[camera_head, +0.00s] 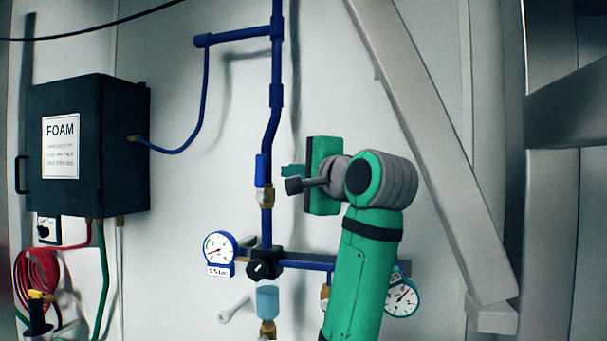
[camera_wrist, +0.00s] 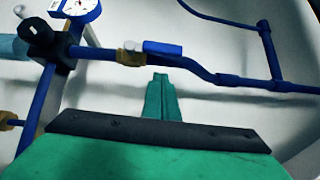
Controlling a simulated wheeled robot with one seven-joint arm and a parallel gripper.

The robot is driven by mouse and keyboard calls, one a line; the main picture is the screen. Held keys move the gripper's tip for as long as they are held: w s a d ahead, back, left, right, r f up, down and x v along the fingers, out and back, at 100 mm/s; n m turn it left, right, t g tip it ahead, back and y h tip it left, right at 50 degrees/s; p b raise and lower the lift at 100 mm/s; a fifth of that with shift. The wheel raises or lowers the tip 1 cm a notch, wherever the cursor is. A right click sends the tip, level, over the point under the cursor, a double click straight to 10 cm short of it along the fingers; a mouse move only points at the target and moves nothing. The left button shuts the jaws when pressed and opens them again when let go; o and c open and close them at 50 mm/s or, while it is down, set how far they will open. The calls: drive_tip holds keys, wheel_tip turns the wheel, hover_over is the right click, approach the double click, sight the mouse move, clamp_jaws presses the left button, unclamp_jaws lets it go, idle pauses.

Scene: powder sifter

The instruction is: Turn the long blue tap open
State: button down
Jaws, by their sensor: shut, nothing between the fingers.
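The long blue tap handle (camera_head: 260,169) sits on a brass valve body (camera_head: 264,195) in the vertical blue pipe. The handle lies along the pipe, pointing up. In the wrist view the same blue handle (camera_wrist: 163,48) lies along the pipe, just beyond the fingertips. My green gripper (camera_head: 287,171) is to the right of the handle, with a small gap in the head view. In the wrist view my gripper's fingertips (camera_wrist: 160,78) are together and empty, below the handle. I cannot tell how far apart they are in depth.
A round gauge (camera_head: 219,250) and a black knob (camera_head: 259,269) are below the valve. A black FOAM box (camera_head: 112,150) is on the left wall. A second gauge (camera_head: 401,298) is right of my arm. A slanted grey beam (camera_head: 440,150) stands on the right.

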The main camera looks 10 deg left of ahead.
sight(264, 170)
drive_tip(key=shift+w+a+r, duration=0.1)
drive_tip(key=shift+a, duration=1.75)
drive_tip(key=shift+a+r+n, duration=0.25)
drive_tip(key=shift+a+n, duration=0.05)
drive_tip(key=shift+a, duration=0.3)
drive_tip(key=shift+f, duration=0.1)
